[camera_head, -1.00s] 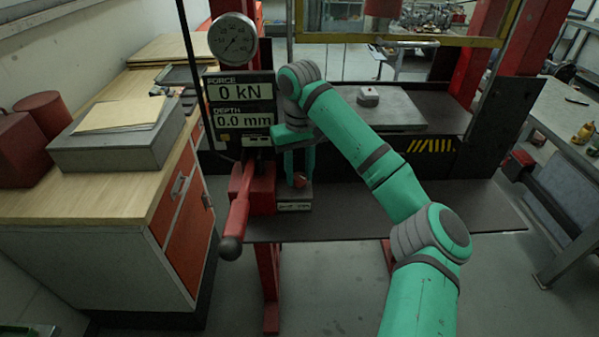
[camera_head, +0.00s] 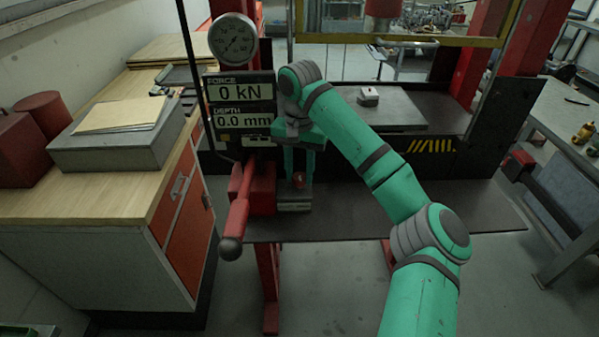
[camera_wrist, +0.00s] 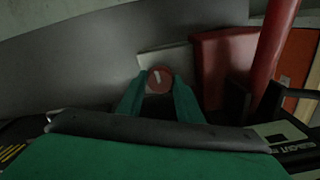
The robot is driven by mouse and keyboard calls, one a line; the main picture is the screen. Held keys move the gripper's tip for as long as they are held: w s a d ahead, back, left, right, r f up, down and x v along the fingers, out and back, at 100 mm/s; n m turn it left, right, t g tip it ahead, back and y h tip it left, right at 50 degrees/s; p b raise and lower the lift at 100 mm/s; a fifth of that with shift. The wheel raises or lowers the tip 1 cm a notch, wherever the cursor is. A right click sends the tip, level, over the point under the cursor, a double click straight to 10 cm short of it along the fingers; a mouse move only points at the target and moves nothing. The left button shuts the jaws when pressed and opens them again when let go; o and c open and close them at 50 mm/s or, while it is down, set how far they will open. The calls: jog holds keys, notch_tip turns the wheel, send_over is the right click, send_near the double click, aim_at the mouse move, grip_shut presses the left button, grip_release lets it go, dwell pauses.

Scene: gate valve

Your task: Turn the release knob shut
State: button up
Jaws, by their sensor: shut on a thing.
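The release knob (camera_head: 298,178) is small, round and red, on a small block (camera_head: 294,201) at the front of the press, right of the red pump body. In the wrist view the knob (camera_wrist: 159,80) shows a pale pointer line, close to upright and slightly tilted. My gripper (camera_head: 298,176) reaches down over it from above. In the wrist view my gripper's two green fingers (camera_wrist: 160,88) stand on either side of the knob and are shut on it. The knob's lower edge is partly hidden in that view.
A red pump lever (camera_head: 237,215) with a dark ball end stands left of the knob, beside the red pump body (camera_head: 263,190). A display (camera_head: 240,105) reads 0 kN and 0.0 mm. A small pale block (camera_head: 369,96) sits on the press plate. The dark shelf (camera_head: 400,215) right of the knob is clear.

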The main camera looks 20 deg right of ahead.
aim_at(300, 176)
jog(key=shift+d+r, duration=0.1)
dwell(0.4)
jog(key=o, duration=1)
jog(key=shift+o, duration=0.2)
notch_tip(300, 176, up, 11)
